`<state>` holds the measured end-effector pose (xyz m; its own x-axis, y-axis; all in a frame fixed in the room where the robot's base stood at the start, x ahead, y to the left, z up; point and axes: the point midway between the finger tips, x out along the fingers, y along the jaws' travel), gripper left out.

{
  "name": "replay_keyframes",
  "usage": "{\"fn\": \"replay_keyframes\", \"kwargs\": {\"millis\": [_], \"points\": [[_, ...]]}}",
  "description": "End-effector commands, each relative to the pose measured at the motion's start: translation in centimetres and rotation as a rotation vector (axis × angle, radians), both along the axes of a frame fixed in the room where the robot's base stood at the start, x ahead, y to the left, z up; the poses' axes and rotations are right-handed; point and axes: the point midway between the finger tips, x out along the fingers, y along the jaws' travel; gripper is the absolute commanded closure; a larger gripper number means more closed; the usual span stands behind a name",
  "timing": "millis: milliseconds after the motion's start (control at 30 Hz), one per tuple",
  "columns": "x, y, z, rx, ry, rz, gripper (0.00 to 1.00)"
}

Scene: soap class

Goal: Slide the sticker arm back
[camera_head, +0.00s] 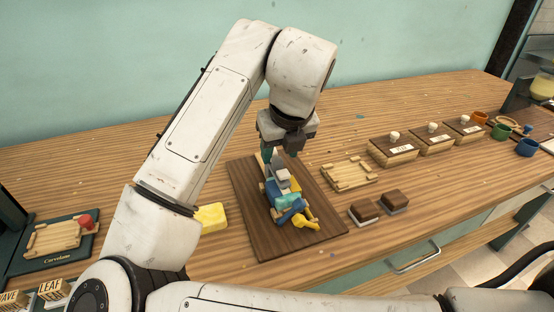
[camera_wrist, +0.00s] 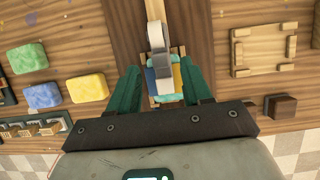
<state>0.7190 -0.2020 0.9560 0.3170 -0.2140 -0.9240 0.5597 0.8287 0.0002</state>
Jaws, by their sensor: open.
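The sticker device (camera_head: 284,196), with blue, yellow and teal parts, stands on a dark brown board (camera_head: 248,212) in the middle of the counter. Its grey and wooden arm (camera_wrist: 157,40) shows in the wrist view, running up from the coloured body (camera_wrist: 163,78). My gripper (camera_head: 287,152) is over the back end of the device in the head view. In the wrist view my gripper (camera_wrist: 161,86) is open, with one teal finger on each side of the coloured body. I cannot tell whether either finger touches it. My gripper hides part of the device.
A yellow soap (camera_head: 211,217) lies left of the board. A wooden frame (camera_head: 349,175) and two brown-topped blocks (camera_head: 363,211) are to its right. A tray (camera_head: 58,238) with a red knob is at far left. Labelled boxes (camera_head: 393,151) and cups stand at back right.

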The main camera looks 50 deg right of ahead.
Motion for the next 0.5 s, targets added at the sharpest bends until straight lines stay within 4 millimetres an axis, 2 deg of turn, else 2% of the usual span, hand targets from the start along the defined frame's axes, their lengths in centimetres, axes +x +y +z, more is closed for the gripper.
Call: {"fn": "replay_keyframes", "kwargs": {"millis": [33, 200, 500], "points": [[0.2, -0.2, -0.9, 0.0, 0.004, 0.001, 0.51], [0.8, -0.6, -2.6, -0.001, 0.002, 0.001, 0.51], [1.1, -0.7, -3.3, 0.0, 0.0, 0.001, 0.51]]}}
